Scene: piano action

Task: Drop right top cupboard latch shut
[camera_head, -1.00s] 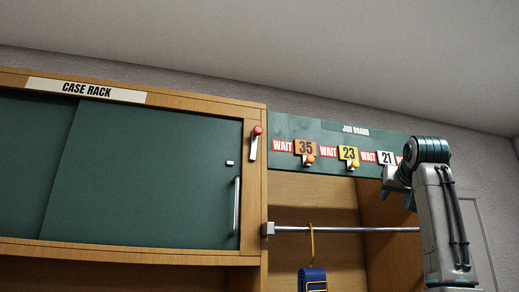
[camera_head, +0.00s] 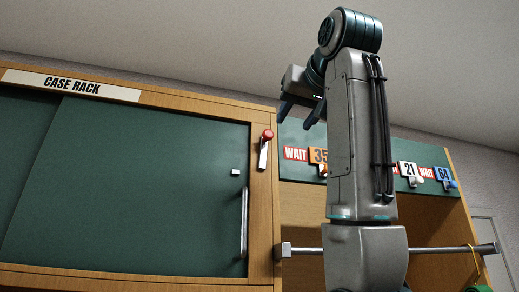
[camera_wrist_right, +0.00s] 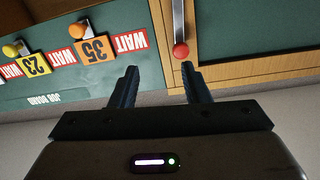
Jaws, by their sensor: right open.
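The latch (camera_head: 264,152) is a metal lever with a red knob (camera_head: 268,134) at its top. It stands nearly upright on the wooden frame post right of the green cupboard door (camera_head: 140,180). My right gripper (camera_head: 298,113) is open and empty, just right of and above the knob in the head view. In the right wrist view, which is inverted, the red knob (camera_wrist_right: 181,50) shows just beyond the tip of the right-hand finger. The fingers (camera_wrist_right: 160,68) are apart with nothing between them; I cannot tell whether one touches the knob. My left gripper is out of view.
The door has a vertical metal handle (camera_head: 244,222) and a small white piece (camera_head: 235,171). The job board (camera_head: 292,132) with numbered tags on hooks is right of the post, partly behind my arm. A metal rail (camera_head: 440,249) runs below it.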

